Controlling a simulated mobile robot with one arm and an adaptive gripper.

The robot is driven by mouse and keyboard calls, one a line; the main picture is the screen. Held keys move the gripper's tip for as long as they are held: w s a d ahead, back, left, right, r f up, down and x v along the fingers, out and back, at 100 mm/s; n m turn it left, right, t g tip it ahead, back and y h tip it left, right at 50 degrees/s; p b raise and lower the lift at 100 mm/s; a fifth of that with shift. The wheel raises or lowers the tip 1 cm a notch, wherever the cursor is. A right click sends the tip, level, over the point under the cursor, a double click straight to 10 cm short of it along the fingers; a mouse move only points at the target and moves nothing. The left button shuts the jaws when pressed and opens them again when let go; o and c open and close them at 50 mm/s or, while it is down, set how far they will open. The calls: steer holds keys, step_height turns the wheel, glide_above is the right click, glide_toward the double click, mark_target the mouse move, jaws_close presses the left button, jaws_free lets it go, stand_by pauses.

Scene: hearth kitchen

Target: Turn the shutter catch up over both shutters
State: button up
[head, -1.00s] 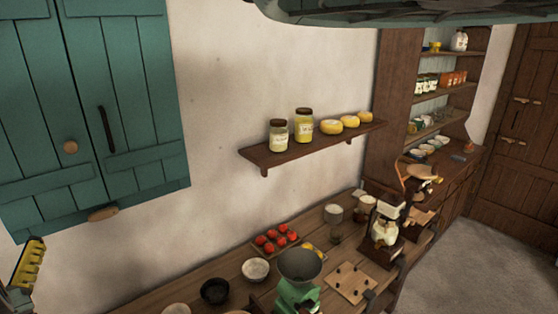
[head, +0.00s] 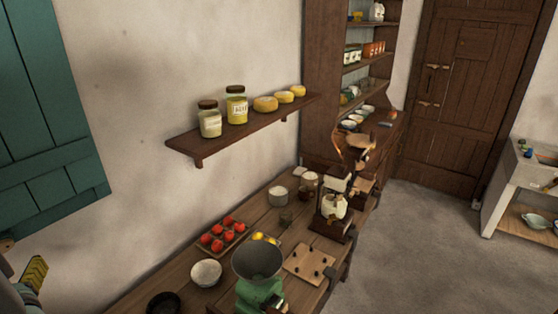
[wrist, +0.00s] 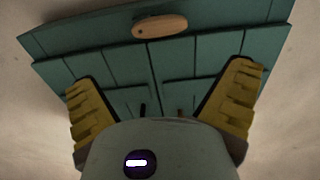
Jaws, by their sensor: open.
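The teal shutters (wrist: 110,60) fill the upper middle of the wrist view, seen at a steep angle; in the head view only part of the right shutter (head: 40,120) shows at the left edge. The shutter catch (wrist: 160,26) is a rounded, light wooden bar lying nearly crosswise near the shutters' edge at the top of the wrist view. My gripper (wrist: 165,76) is open and empty, its two yellow ribbed fingers wide apart, with the catch beyond the tips. One fingertip (head: 33,272) shows at the lower left of the head view.
A wall shelf (head: 240,125) with jars and round yellow things is right of the shutters. Below it a wooden counter (head: 140,290) holds a tray of red items, bowls and a green grinder (head: 260,275). Open floor (head: 420,240) lies to the right.

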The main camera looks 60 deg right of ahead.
steer(key=shift+w+d+b, duration=0.15)
steer(key=shift+w+b, duration=1.3)
steer(key=shift+w, duration=5.2)
steer(key=c, duration=1)
